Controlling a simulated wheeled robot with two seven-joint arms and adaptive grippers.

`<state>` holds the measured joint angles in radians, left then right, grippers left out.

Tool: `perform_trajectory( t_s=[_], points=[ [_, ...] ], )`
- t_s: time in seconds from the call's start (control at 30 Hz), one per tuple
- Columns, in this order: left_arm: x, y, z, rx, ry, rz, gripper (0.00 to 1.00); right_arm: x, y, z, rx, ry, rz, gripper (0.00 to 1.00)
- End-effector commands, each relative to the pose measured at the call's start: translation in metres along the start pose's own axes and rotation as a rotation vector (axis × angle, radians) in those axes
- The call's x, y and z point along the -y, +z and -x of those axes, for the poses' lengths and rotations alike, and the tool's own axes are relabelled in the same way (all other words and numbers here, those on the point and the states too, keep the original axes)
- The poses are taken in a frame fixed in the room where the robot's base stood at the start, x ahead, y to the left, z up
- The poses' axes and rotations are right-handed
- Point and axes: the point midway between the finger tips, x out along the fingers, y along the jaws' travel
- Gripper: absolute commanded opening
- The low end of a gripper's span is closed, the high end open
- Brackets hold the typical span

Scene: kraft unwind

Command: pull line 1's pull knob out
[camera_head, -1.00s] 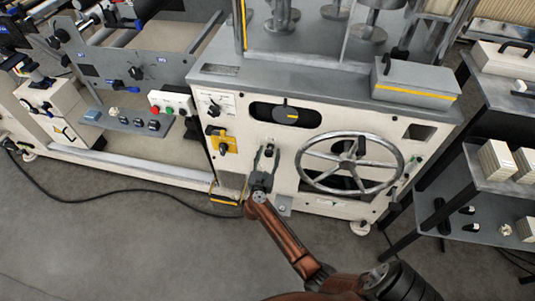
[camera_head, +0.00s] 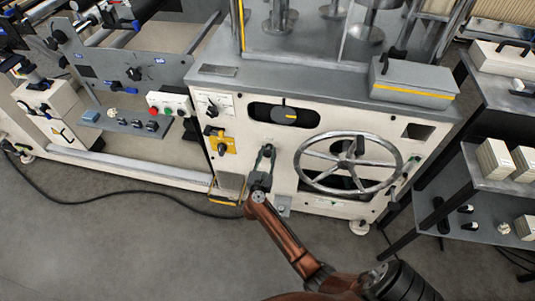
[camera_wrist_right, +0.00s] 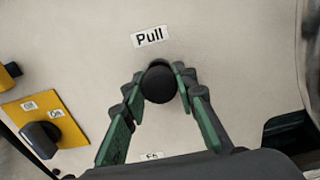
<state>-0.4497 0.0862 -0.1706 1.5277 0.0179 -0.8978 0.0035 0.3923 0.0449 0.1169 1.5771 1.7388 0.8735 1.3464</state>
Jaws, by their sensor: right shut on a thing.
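The pull knob is a round black knob (camera_wrist_right: 160,83) below a "Pull" label (camera_wrist_right: 150,37) on the cream machine panel (camera_wrist_right: 230,60) in the right wrist view. My right gripper (camera_wrist_right: 161,92) has its green and black fingers closed around the sides of the knob. In the head view my right gripper (camera_head: 265,155) is in front of the panel, left of the handwheel, and hides the knob. How far the knob stands out from the panel cannot be told. My left gripper is not in view.
A yellow plate (camera_wrist_right: 45,118) with a black rotary switch is left of the knob. A large steel handwheel (camera_head: 347,163) is right of my right gripper. A black shelf (camera_head: 490,165) with boxes stands farther right. Open grey floor (camera_head: 130,250) lies in front.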

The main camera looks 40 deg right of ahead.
Motion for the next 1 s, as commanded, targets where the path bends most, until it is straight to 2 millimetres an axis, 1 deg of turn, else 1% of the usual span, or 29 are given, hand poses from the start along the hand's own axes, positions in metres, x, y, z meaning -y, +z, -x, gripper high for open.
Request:
perform_trajectory(
  t_s=[0.27,0.37,0.4,0.5,0.57,0.77,0.8,1.0],
  points=[
    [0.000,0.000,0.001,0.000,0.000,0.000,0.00,-0.001,0.000,0.002,-0.001,0.002,-0.001,0.00],
    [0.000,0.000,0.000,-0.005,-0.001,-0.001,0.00,-0.001,0.000,0.013,-0.002,0.002,-0.003,0.00],
    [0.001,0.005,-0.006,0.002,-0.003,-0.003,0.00,-0.001,0.000,0.019,-0.003,0.002,-0.003,0.00],
    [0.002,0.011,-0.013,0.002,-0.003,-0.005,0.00,-0.001,0.001,0.032,-0.003,0.002,-0.003,0.00],
    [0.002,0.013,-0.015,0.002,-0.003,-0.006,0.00,-0.001,0.001,0.035,-0.002,0.001,-0.002,0.00],
    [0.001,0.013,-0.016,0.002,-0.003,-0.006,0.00,-0.001,-0.001,0.036,-0.003,0.002,-0.001,0.00],
    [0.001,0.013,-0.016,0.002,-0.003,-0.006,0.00,-0.001,-0.002,0.036,-0.003,0.002,-0.001,0.27],
    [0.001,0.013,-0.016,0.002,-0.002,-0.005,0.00,-0.001,-0.001,0.035,-0.002,0.001,0.000,0.40]
  ],
)
